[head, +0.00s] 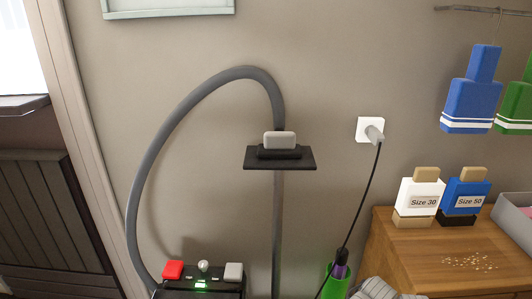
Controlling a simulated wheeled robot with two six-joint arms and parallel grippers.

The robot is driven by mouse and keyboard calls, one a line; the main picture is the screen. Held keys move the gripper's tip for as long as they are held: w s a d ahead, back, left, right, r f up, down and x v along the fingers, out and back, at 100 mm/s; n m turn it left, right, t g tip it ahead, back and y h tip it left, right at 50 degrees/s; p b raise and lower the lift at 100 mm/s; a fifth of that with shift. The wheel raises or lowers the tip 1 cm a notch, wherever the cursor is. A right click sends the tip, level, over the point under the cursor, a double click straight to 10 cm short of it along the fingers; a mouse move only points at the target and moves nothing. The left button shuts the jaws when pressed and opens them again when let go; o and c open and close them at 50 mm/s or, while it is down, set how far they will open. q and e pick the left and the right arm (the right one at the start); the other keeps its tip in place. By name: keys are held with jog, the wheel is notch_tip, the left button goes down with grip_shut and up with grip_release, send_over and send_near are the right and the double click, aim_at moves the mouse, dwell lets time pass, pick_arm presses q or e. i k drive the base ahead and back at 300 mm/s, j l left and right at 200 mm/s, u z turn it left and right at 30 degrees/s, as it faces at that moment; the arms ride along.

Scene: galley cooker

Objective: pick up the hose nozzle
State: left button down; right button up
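At the hose's end, a light grey block on a black base, which looks like the hose nozzle (280,140), rests on the black shelf (280,164). I cannot tell exactly how the hose joins it. Neither of my grippers is in view.
The black box (200,291) has a red button (173,269) and a green light. A black cord runs from the wall socket (370,130) past a green container (335,284). Blue and green items hang above.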

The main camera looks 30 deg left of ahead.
aim_at(278, 144)
jog(key=i+u, duration=0.1)
jog(key=u, duration=0.3)
jog(key=i+u, duration=0.1)
jog(key=u, duration=0.35)
jog(key=i+l+u, duration=0.1)
jog(key=u, duration=0.3)
jog(key=k+j+u, duration=0.15)
jog(key=k+u, duration=0.2)
jog(key=k, duration=0.05)
